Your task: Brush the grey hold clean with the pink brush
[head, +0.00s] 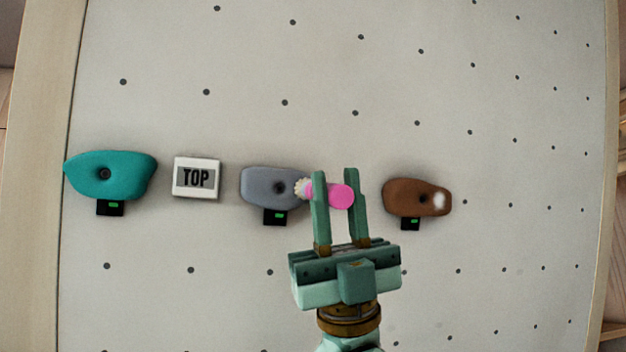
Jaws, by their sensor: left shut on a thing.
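The grey hold (262,186) is fixed on the pale wall panel in the middle of the view, with a dark bolt hole. No white mark shows on its visible part. The pink brush (341,196) lies between the fingers of my left gripper (334,193), which is shut on it. The brush's pale bristles (301,188) point left and overlap the right end of the grey hold; whether they touch it I cannot tell. Part of the brush is hidden behind the left finger. My right gripper is not in view.
A teal hold (125,176) and a white TOP sign (196,178) are to the left. A brown hold (405,195) with a white patch is to the right. Small black boxes with green lights sit under the holds. The panel (330,60) above is clear, dotted with bolt holes.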

